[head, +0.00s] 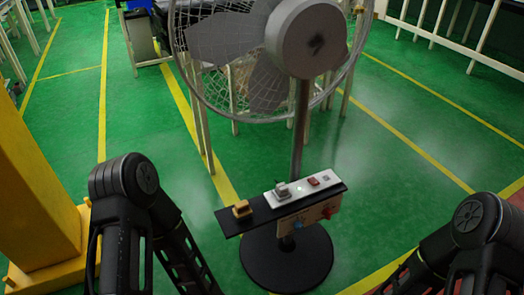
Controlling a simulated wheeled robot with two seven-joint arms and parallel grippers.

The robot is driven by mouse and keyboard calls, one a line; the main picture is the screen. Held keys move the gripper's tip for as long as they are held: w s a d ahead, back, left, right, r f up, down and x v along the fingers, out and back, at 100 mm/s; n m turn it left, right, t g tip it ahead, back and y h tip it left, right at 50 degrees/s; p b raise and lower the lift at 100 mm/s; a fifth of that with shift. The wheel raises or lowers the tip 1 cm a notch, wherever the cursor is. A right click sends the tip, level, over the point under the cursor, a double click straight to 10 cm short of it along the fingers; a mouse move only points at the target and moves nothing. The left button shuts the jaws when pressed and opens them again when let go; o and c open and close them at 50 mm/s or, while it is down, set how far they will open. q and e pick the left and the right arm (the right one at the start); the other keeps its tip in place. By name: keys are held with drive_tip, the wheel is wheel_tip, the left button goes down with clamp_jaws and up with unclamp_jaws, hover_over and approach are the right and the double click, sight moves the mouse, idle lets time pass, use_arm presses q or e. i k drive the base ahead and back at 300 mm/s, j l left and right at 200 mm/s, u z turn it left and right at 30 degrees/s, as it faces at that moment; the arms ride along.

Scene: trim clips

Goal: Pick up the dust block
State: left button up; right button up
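A small tan-brown block (241,209) sits on the left end of a narrow black shelf (228,222) in front of a fan's pole. A small grey block (282,190) sits further right, on a white strip (303,186) lying on the shelf. I cannot tell for certain which of them is the dust block. Parts of both my arms show at the lower left and lower right, apart from the shelf. Neither of my grippers is in the picture.
A large caged fan (308,40) stands on a round black base (287,262) behind the shelf. A red piece (313,181) lies on the white strip. Red and blue knobs are below it. A yellow column (35,190) stands at the left. Green floor surrounds the fan base.

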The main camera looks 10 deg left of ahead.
sight(241, 211)
drive_tip(key=i+j+z, duration=0.15)
drive_tip(key=j+z, duration=0.25)
drive_tip(key=i+j+z, duration=0.1)
drive_tip(key=j+z, duration=0.75)
drive_tip(key=i+l, duration=0.05)
drive_tip(key=l, duration=0.05)
